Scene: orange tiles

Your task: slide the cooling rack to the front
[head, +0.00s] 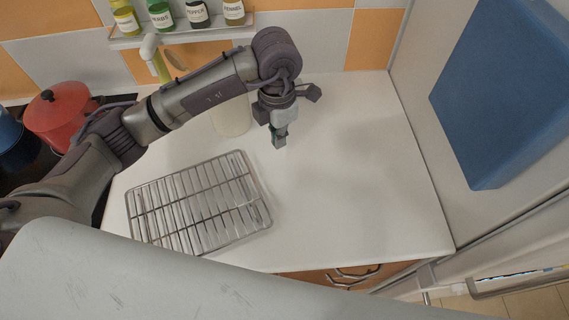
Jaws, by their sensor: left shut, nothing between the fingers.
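The cooling rack (197,202) is a silver wire grid lying flat on the white counter, left of the middle in the head view. Its lower edge is near the counter's front edge, and its lower left is close to my own grey body. My left gripper (280,140) is above the counter, up and to the right of the rack, apart from it. It points down, is shut and holds nothing. My right gripper is not in view.
A pale cylindrical container (231,117) stands behind my left arm. A red pot (62,112) and a blue pot (14,141) are at the left. A spice shelf (185,36) hangs on the tiled wall. The white counter (365,165) is clear to the right. A blue box (505,95) is at the upper right.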

